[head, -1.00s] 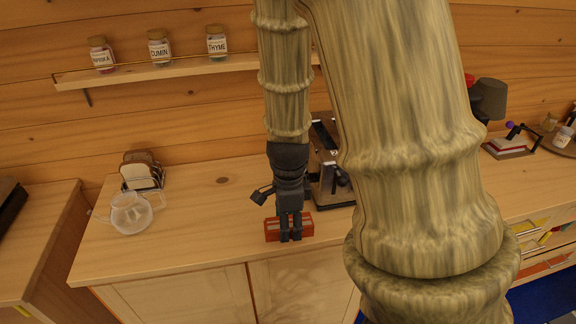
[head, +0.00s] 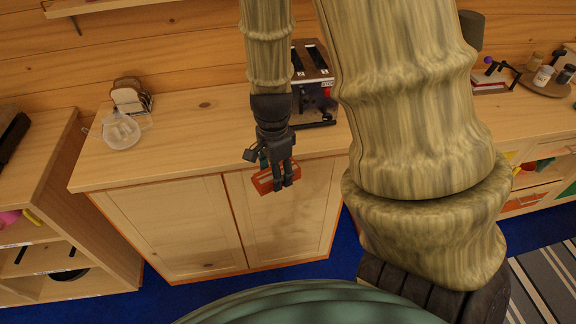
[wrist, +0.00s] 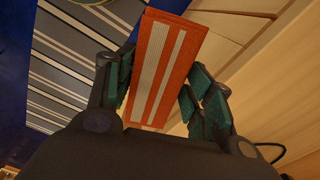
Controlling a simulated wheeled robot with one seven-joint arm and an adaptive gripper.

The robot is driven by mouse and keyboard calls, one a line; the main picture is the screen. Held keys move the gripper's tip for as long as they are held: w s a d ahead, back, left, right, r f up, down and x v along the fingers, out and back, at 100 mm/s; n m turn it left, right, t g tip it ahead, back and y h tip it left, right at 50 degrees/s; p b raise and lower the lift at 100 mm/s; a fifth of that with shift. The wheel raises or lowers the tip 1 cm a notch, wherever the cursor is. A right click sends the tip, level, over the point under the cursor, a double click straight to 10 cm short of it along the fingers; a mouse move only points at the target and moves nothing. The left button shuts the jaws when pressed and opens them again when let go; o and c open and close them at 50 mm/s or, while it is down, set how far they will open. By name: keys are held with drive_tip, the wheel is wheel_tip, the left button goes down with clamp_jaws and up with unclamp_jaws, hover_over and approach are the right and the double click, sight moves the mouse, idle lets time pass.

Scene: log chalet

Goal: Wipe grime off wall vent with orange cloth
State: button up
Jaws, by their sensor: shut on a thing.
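The orange cloth (head: 262,182) looks like a flat folded pad with pale stripes, and the stripes show clearly in the wrist view (wrist: 155,68). My gripper (head: 282,182) is shut on it, with a dark green-padded finger on each side of the cloth in the wrist view (wrist: 160,85). In the head view the cloth appears in front of the wooden cabinet doors, below the counter's front edge. It looks clear of the counter. No wall vent or grime can be made out in these frames.
The counter (head: 185,150) carries a glass pot (head: 122,132), a toast rack (head: 130,97) and a dark-topped machine (head: 313,75) beside my arm. An open shelf unit (head: 50,235) stands at left. Blue floor and a striped rug (head: 540,275) lie in front.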

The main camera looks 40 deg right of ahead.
drive_tip(key=w+a+f+n, duration=1.3)
drive_tip(key=a+n, duration=0.3)
drive_tip(key=n, duration=0.4)
drive_tip(key=shift+a+f+n, duration=0.2)
drive_tip(key=shift+f+n, duration=0.1)
drive_tip(key=shift+f, duration=0.05)
drive_tip(key=shift+w, duration=0.15)
